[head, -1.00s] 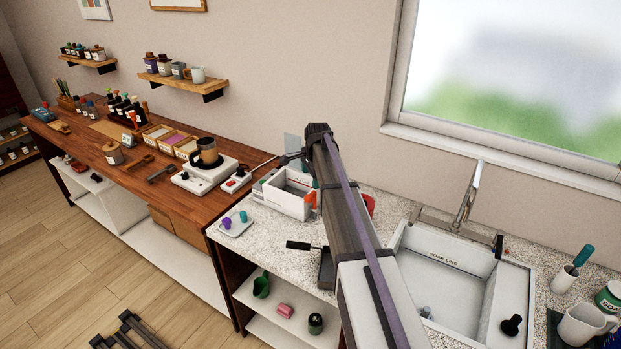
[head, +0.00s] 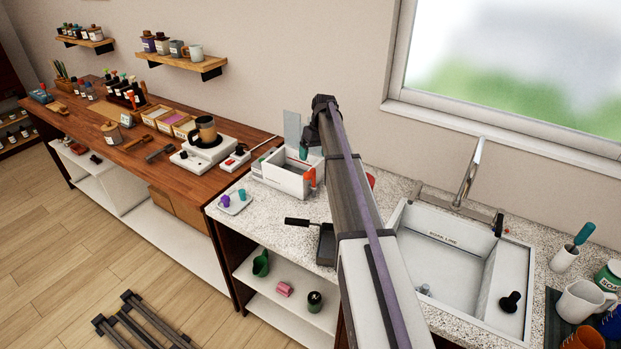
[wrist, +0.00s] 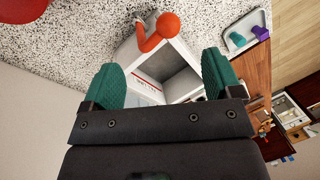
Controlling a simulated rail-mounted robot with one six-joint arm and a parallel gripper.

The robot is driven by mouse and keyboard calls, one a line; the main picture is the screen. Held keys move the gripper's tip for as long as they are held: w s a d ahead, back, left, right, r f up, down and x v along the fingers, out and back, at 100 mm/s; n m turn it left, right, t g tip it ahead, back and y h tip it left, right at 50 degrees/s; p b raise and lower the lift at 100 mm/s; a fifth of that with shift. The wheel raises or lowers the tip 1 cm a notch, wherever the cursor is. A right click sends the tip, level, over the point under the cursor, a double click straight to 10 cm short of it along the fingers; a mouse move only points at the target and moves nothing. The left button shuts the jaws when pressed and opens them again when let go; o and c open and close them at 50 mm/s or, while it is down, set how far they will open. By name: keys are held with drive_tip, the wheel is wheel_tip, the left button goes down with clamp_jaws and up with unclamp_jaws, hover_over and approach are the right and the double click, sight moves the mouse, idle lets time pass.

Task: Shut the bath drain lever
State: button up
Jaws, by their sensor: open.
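The bath is a white open box (head: 275,182) on the speckled counter. Its orange drain lever (head: 309,178) is at the box's right end. In the wrist view the orange lever (wrist: 150,42) has a round knob and a bent arm, beside the white bath wall (wrist: 139,58). My gripper (wrist: 163,78) is open, with teal fingers spread apart and nothing between them but a view of the bath. In the head view a teal finger (head: 303,151) shows above the bath's back right part; the rest of the gripper is mostly hidden behind my arm. I see no contact with the lever.
A small tray (head: 235,204) with purple and teal pieces lies left of the bath. A red object (wrist: 22,8) lies beyond the lever. The sink (head: 445,262) is at right.

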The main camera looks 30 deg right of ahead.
sight(311, 173)
drive_tip(key=f+b, duration=0.2)
drive_tip(key=a+f+b, duration=0.1)
drive_tip(key=f+b, duration=0.1)
drive_tip(key=f, duration=0.1)
drive_tip(key=f+b, duration=0.2)
drive_tip(key=f, duration=0.1)
drive_tip(key=shift+a+f+b, duration=0.25)
drive_tip(key=shift+a+b, duration=0.05)
drive_tip(key=shift+b, duration=0.1)
drive_tip(key=shift+r, duration=0.15)
